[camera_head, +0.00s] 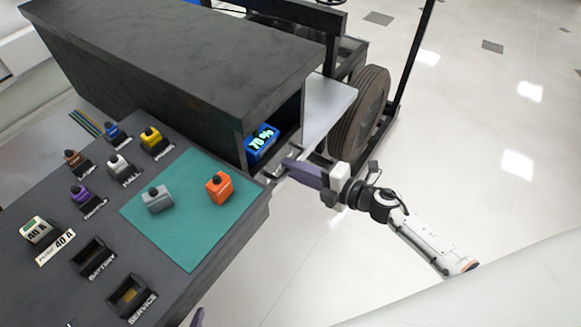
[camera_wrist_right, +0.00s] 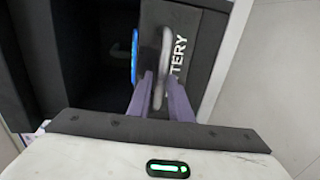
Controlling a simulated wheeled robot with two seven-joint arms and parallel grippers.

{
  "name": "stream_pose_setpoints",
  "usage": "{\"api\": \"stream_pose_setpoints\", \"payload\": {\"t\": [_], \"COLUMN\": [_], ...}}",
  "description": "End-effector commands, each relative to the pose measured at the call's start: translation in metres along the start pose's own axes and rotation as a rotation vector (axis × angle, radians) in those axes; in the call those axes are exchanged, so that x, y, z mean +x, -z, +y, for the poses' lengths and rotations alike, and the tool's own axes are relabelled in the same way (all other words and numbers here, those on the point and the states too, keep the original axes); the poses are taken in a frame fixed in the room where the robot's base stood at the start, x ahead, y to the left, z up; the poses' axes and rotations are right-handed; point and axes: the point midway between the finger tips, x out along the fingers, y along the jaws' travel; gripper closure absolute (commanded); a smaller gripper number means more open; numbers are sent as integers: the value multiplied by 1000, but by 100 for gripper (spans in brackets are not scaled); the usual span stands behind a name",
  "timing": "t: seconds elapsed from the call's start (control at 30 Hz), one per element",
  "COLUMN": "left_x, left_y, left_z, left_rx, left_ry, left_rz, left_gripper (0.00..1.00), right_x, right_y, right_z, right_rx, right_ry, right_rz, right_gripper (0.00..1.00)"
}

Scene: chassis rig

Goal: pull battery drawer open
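The battery drawer's dark front, with part of the word BATTERY readable, shows in the right wrist view (camera_wrist_right: 206,40). Its pale bar handle (camera_wrist_right: 165,45) stands between the two purple fingers of my right gripper (camera_wrist_right: 160,85), which look closed on it. In the head view this gripper (camera_head: 285,166) reaches the cabinet's open end from the right. A blue battery (camera_head: 262,143) marked 70% sits behind the drawer front, and dark space shows beside it, so the drawer looks partly out. Only a purple tip of my left gripper (camera_head: 197,318) shows at the bottom edge.
The dark cabinet (camera_head: 170,50) stands on the bench beside a teal mat (camera_head: 185,235) with a grey block (camera_head: 157,199) and an orange block (camera_head: 219,187). Several labelled sockets and blocks lie to the left. A wheel (camera_head: 358,115) stands behind my right gripper. The floor at right is clear.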

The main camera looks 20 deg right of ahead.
Motion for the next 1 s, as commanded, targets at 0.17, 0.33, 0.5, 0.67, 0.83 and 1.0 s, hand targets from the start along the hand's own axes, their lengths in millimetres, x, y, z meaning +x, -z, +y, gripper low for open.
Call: {"api": "stream_pose_setpoints", "payload": {"t": [0.17,0.33,0.5,0.67,0.83,1.0], "left_x": [0,0,0,0,0,0], "left_y": [0,1,1,1,0,0], "left_z": [2,2,2,2,1,0], "left_rx": [1,1,1,1,1,1], "left_ry": [-3,-3,-3,-3,-2,0], "left_rz": [1,2,2,1,1,1], "left_gripper": [69,69,69,69,69,69], "right_x": [11,12,12,12,11,7], "right_y": [0,0,0,0,0,-4], "right_z": [0,0,0,0,0,-2], "right_rx": [1,1,1,1,1,-1], "right_ry": [0,0,0,0,0,2], "right_rz": [0,0,0,0,0,3], "right_gripper": [82,82,95,100,100,100]}}
